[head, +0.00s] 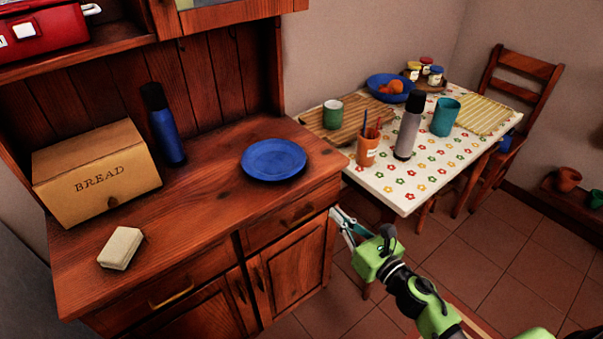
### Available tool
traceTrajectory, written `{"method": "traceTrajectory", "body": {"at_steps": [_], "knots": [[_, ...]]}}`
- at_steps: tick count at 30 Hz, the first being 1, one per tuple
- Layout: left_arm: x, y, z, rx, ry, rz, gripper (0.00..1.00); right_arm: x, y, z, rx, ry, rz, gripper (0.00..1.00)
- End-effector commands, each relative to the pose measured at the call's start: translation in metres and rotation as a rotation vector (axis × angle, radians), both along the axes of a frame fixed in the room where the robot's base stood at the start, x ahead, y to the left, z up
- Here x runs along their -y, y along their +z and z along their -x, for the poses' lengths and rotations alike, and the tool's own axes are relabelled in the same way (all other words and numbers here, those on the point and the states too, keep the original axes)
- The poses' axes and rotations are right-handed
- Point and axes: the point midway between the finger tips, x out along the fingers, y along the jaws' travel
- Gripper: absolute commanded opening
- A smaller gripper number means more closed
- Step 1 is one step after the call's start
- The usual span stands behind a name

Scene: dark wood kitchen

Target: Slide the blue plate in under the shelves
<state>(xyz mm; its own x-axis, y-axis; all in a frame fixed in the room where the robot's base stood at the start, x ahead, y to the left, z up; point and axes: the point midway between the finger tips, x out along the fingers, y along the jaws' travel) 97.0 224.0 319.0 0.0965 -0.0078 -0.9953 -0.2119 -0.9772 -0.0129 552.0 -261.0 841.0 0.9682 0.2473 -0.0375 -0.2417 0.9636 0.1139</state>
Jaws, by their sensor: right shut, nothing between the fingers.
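The blue plate (274,160) lies flat on the right part of the wooden cabinet top, in the open front of the shelf unit. The shelves (107,48) stand above the back of the cabinet top, with a plank back wall behind. My right gripper (337,216) is shut and empty. In the picture it is below and to the right of the plate, beside the cabinet's right front corner, apart from the plate. My left gripper is not in view.
A bread box (95,172), a blue flask (164,126) and a pale block (121,248) stand left of the plate. The cabinet top (205,215) is bare in front of it. A laid table (405,185) with cups and another flask stands right.

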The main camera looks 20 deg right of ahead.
Motion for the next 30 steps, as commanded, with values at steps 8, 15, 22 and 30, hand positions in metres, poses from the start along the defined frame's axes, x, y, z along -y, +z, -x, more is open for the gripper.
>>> {"method": "traceTrajectory", "body": {"at_steps": [8,15,22,30], "knots": [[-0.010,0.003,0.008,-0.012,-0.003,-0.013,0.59,-0.011,0.022,-0.015,0.066,0.028,0.099,0.00],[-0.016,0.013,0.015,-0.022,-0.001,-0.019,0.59,-0.023,0.023,-0.061,0.065,0.026,0.094,0.00],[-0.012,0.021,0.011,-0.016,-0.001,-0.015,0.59,-0.036,0.021,-0.105,0.063,0.026,0.093,0.00],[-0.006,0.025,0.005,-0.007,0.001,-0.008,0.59,-0.044,0.019,-0.131,0.062,0.026,0.093,0.00]]}}
